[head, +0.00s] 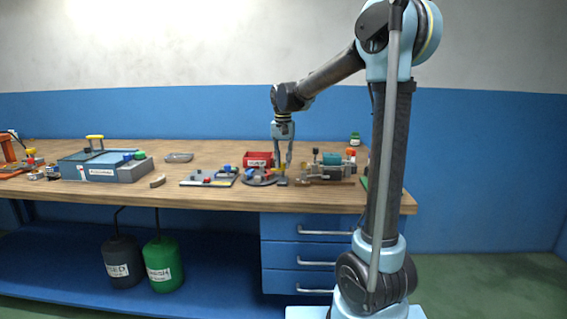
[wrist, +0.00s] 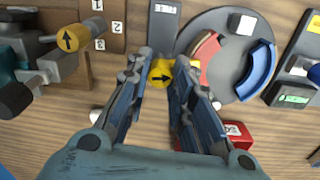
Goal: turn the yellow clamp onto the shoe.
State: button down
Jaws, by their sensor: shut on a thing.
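The yellow clamp (wrist: 161,73) shows in the wrist view as a round head with a black arrow pointing right. It sits at the left edge of a grey disc (wrist: 226,80), between the fingertips of my gripper (wrist: 164,66), which is shut on it. A red curved shoe (wrist: 205,52) lies on the disc to the right of the clamp, and a blue curved shoe (wrist: 261,70) lies farther right. My right finger hides part of the gap between clamp and red shoe. In the head view, my gripper (head: 283,181) reaches down at the disc (head: 256,180).
A fixture with another yellow arrow knob (wrist: 68,38) and numbered plates stands to the left in the wrist view. A red bin (wrist: 230,137) is close to my right finger. In the head view, a grey-blue case (head: 90,169) stands at the bench's left.

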jog(key=shift+w+r+m, duration=0.1)
jog(key=shift+w+m, duration=0.1)
jog(key=shift+m, duration=0.7)
jog(key=c, duration=1.4)
grip_release()
jog(key=shift+s, duration=0.1)
notch_tip(320, 180, up, 12)
jog(key=shift+o, duration=0.2)
